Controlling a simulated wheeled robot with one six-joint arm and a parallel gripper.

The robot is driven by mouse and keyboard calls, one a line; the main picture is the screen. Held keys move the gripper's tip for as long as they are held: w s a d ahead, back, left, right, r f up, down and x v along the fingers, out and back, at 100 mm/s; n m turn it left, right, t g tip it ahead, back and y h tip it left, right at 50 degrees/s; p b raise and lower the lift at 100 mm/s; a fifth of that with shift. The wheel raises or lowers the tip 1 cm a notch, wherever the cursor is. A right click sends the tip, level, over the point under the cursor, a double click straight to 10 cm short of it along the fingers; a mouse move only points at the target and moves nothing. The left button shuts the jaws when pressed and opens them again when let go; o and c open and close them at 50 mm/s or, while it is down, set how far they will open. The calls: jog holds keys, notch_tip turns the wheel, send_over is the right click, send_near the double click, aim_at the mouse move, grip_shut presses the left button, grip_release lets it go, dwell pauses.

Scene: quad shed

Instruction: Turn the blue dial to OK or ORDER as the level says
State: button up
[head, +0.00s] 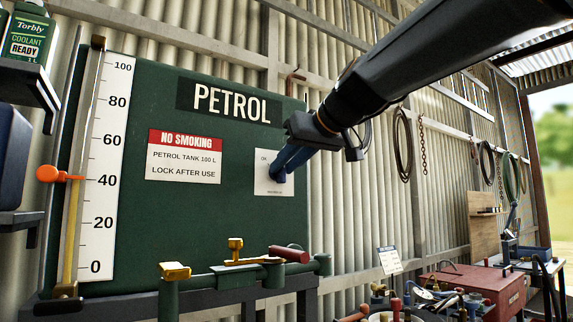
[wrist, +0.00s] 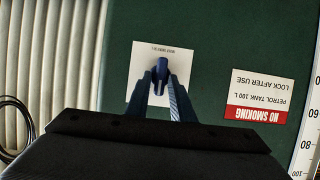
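The blue dial (wrist: 161,68) sits on a white plate (wrist: 147,55) on the green petrol tank (head: 215,100). My gripper (wrist: 161,78) reaches it, with one finger on each side of the dial and seemingly shut on it. In the head view my gripper (head: 281,170) covers most of the dial and part of its plate (head: 262,184). The plate's lettering is too small to read, so the dial's setting is unclear. A level gauge (head: 105,150) marked 0 to 100 stands at the left. Yellow liquid (head: 71,230) fills its tube to near the orange pointer (head: 50,174), slightly above 40.
Pipes with a yellow valve (head: 235,250) and a red handle (head: 290,254) run below the tank front. A red toolbox (head: 480,285) and a cluttered bench stand at the lower right. A shelf with a coolant can (head: 27,40) is at the upper left.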

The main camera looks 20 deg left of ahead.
grip_shut()
jog(key=shift+f, duration=0.1)
jog(key=shift+w+d+f+m+g+y+b, duration=0.1)
jog(key=shift+w+f+m+g+y+b, duration=0.1)
jog(key=shift+m+b, duration=0.25)
jog(key=shift+w+d+f+m+g+y+b, duration=0.1)
jog(key=shift+m+g+b, duration=0.1)
jog(key=shift+m+b, duration=0.25)
jog(key=m+b, duration=0.1)
jog(key=m+g+y+b, duration=0.1)
jog(key=shift+w+d+f+m+y+b, duration=0.1)
jog(key=shift+w+m+y+b, duration=0.05)
jog(key=shift+m+y+b, duration=0.2)
jog(key=shift+m+g+y+b, duration=0.45)
jog(key=shift+m+g+b, duration=0.05)
jog(key=shift+m+b, duration=0.35)
